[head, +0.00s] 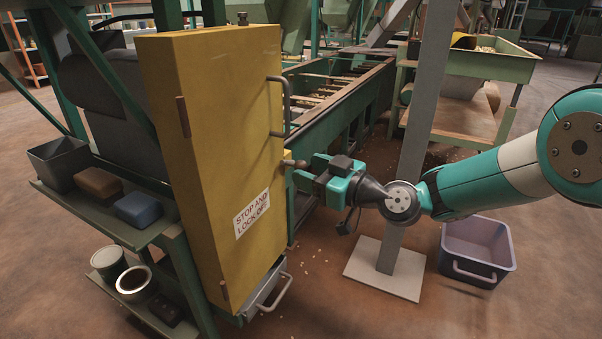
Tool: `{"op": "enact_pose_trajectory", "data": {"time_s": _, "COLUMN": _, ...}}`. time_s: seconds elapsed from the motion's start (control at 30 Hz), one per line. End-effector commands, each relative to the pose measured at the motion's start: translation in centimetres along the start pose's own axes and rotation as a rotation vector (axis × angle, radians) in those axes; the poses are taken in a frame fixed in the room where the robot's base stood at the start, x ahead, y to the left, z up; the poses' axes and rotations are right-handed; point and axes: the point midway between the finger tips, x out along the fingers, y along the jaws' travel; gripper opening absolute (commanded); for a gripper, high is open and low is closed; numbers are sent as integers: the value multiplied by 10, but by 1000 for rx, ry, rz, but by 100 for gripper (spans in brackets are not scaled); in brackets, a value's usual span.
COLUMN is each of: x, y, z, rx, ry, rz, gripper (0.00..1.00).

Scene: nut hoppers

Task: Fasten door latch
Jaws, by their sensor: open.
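The yellow door (230,150) stands upright on the green machine, with a "STOP AND LOCK OFF" label (252,213) on its face. A grey bar handle (287,105) is on its right edge. Below the handle is a small latch with a dark knob (300,164), also at the right edge. My gripper (310,178) is just right of the latch and points left toward it. Its jaws are open. I cannot tell whether a finger touches the knob. The inner side of the latch is hidden.
A grey post (416,110) on a pale base plate (385,268) stands close behind my wrist. A purple-grey bin (480,225) is on the floor at right. A metal drawer handle (277,293) juts out below the door.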

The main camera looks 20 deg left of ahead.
Motion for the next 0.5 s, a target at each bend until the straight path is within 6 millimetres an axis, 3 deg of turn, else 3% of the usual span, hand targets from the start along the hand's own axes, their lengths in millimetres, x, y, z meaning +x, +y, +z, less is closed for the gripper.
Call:
{"op": "enact_pose_trajectory", "data": {"time_s": 0.2, "x": 24, "y": -1, "z": 1, "rx": -1, "ry": 0, "rz": -2, "gripper": 54}}
{"op": "enact_pose_trajectory", "data": {"time_s": 0.5, "x": 28, "y": 0, "z": 0, "rx": 1, "ry": -1, "rz": -1, "gripper": 54}}
